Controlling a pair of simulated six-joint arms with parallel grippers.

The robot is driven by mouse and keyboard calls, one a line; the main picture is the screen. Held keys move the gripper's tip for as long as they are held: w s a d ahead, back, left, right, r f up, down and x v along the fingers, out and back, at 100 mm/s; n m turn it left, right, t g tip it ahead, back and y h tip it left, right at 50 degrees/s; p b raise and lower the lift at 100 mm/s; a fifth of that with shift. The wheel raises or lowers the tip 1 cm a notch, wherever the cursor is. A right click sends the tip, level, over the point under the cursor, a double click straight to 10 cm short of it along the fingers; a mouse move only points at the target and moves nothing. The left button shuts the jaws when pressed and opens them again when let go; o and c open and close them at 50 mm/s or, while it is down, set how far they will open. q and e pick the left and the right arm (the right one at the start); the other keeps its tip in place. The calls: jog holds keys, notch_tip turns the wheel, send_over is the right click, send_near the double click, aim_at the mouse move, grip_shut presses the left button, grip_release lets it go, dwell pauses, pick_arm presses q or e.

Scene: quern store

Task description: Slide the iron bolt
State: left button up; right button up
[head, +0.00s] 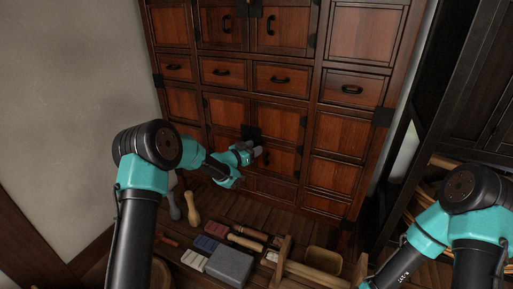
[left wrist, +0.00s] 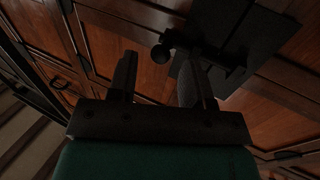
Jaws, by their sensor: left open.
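The dark iron bolt (left wrist: 162,52) shows a round knob on a short bar in the left wrist view. Its black plate (left wrist: 240,35) is fixed to the wooden cabinet doors. Nothing is between the fingers. I cannot tell whether a finger touches the plate. My right arm shows at lower right, but its gripper is out of view.
The tall wooden cabinet (head: 352,133) has drawers with black handles. Below my left arm are a grey block (head: 230,266), wooden tools, a pestle-like piece (head: 192,209) and a tan box (head: 323,260). A pale wall (head: 65,100) stands at left, a dark frame at right.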

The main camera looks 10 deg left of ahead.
pick_arm(q)
jog(key=shift+x, duration=0.95)
grip_shut()
